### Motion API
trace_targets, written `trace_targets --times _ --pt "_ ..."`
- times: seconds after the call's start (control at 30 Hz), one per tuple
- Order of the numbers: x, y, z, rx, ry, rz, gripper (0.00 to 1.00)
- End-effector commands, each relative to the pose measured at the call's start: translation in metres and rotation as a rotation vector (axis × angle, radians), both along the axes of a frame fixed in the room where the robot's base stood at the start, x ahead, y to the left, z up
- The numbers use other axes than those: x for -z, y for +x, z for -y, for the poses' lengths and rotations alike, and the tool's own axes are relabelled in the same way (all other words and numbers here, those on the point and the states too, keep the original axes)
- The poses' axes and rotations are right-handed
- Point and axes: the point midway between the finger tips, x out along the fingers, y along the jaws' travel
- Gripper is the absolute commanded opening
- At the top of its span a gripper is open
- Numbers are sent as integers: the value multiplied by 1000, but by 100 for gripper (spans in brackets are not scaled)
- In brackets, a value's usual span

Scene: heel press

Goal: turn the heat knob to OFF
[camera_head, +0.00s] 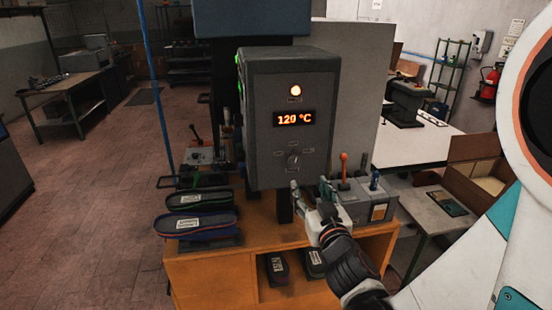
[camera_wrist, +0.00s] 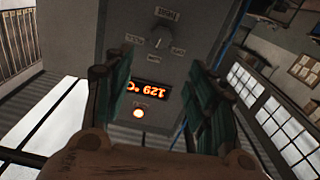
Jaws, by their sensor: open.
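The heat knob (camera_head: 294,159) is a small dark dial on the front of a grey control box (camera_head: 265,150), below an orange temperature display (camera_head: 295,118). In the wrist view, which is upside down, the knob (camera_wrist: 163,38) lies ahead, beyond the fingertips. My gripper (camera_head: 310,190) is open and empty, just below and slightly right of the knob in the head view. Its green-padded fingers (camera_wrist: 160,68) stand apart, not touching the knob.
A lit lamp (camera_head: 295,91) sits above the display. The space before the panel looks clear.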

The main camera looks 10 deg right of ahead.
Motion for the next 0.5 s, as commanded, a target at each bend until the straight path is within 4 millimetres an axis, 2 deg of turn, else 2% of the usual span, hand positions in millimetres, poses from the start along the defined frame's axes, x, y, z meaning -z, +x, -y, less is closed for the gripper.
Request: trace_targets --times 0.27,0.43,0.5 --pt "3 13 0 0 40 0 52" --pt "3 35 0 0 40 0 52" --pt "3 50 0 0 38 0 52"
